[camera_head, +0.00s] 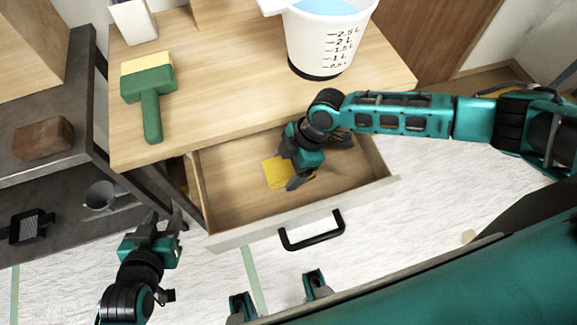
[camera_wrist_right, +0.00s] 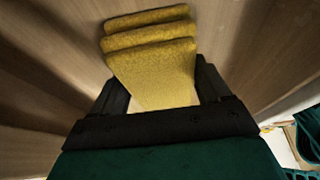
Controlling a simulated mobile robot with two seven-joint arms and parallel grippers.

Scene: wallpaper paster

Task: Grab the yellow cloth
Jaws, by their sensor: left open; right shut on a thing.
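The yellow cloth (camera_head: 277,173) lies in the open drawer (camera_head: 225,195), partly hidden by my right gripper. In the right wrist view the folded yellow cloth (camera_wrist_right: 152,60) shows as stacked layers between the two black fingers. My right gripper (camera_head: 291,172) reaches down into the drawer and is shut on the cloth; it also shows in the right wrist view (camera_wrist_right: 160,92). My left gripper (camera_head: 163,222) is open and empty, left of the drawer's front corner, apart from the cloth.
The drawer front has a black handle (camera_head: 312,232). A dark shelf at left holds a brown block (camera_head: 43,138) and a grey cup (camera_head: 100,195).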

